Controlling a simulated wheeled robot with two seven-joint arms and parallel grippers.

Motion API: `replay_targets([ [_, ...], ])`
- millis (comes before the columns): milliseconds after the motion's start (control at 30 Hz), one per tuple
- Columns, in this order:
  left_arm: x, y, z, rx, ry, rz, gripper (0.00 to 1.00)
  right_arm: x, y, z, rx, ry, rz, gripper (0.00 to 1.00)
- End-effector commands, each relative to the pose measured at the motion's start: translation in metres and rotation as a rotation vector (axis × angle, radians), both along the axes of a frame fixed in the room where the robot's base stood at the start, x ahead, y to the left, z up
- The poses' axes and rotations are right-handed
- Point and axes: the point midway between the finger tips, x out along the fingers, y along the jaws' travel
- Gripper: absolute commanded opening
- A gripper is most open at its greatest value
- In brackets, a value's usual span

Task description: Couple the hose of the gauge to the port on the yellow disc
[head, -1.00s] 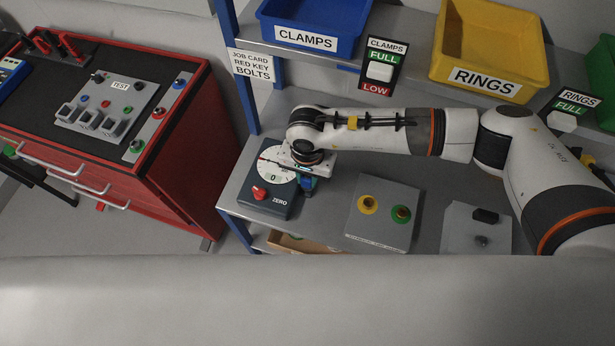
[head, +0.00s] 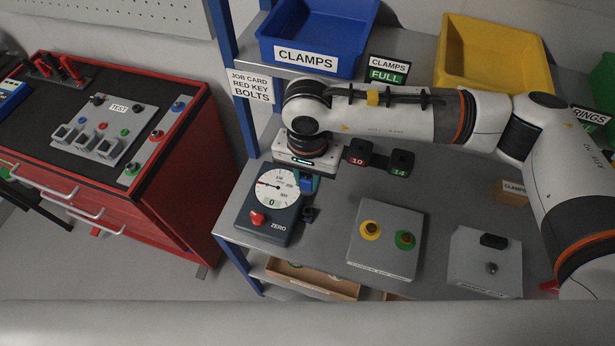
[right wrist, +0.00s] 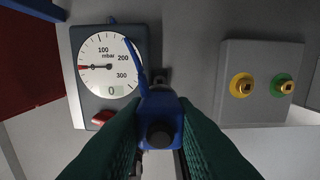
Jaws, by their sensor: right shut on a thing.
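The gauge (head: 284,222) is a dark box with a white dial reading 0 and a red knob. It also shows in the right wrist view (right wrist: 142,42). Its blue hose (right wrist: 137,62) runs along the dial's right side to a thick blue end (right wrist: 160,108). My right gripper (right wrist: 160,135) is shut on that blue hose end, just right of the gauge. In the head view my right gripper (head: 306,181) is partly hidden by its own body. The yellow disc (head: 370,230) with a brass port sits on a grey block; it also shows in the right wrist view (right wrist: 241,85). My left gripper is out of view.
A green disc (head: 405,239) with a port is beside the yellow one on the grey block (head: 385,259). A black holder (head: 308,214) is at the gauge's right side. Blocks marked 10 (head: 357,158) and 14 (head: 400,165) stand behind. Another grey box (head: 485,268) is at the right.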

Motion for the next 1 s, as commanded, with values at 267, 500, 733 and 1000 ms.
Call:
replay_targets([
  [267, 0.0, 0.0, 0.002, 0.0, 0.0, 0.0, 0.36, 0.0, 0.0, 0.005, 0.0, 0.0, 0.0, 0.01],
  [500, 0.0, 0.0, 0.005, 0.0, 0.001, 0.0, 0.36, 0.0, 0.0, 0.015, 0.0, 0.0, 0.001, 0.01],
  [733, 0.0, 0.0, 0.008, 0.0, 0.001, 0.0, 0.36, 0.0, 0.0, 0.024, 0.001, 0.0, 0.001, 0.01],
  [1000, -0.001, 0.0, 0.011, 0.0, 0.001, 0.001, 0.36, 0.0, 0.0, 0.035, 0.001, 0.0, 0.0, 0.01],
])
